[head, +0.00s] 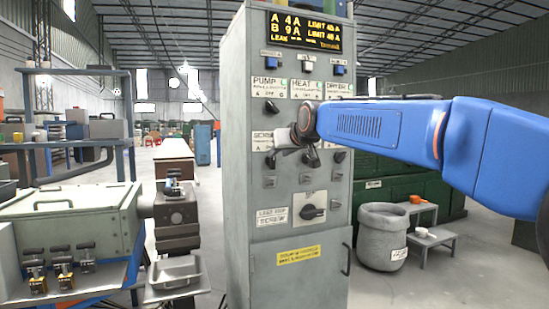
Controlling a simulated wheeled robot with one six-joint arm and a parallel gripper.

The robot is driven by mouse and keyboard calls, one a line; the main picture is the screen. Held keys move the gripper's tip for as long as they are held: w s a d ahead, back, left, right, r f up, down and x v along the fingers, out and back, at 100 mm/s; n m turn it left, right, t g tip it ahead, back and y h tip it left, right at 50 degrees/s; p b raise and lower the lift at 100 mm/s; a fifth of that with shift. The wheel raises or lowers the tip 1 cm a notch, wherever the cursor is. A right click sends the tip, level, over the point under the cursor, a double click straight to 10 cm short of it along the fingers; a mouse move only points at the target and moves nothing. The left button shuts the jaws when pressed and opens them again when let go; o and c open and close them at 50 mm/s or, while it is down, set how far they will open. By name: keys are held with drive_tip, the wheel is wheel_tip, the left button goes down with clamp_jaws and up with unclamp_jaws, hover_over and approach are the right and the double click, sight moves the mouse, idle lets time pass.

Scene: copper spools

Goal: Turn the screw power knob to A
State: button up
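The grey control cabinet (240,200) stands upright in the middle of the head view. A label reading "SCREW" (263,141) is on its front, at the left of the middle row. A dark knob (338,157) shows to the right in the same row, and a larger dark rotary switch (311,212) sits lower.
A display (305,32) with yellow text tops the cabinet. Machinery with a grey housing (70,215) stands close on the left. A grey bin (383,236) and a small step stool (432,240) stand on the right. Some floor is clear between cabinet and bin.

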sight(272, 161)
drive_tip(key=shift+x, duration=2.7)
clamp_jaws()
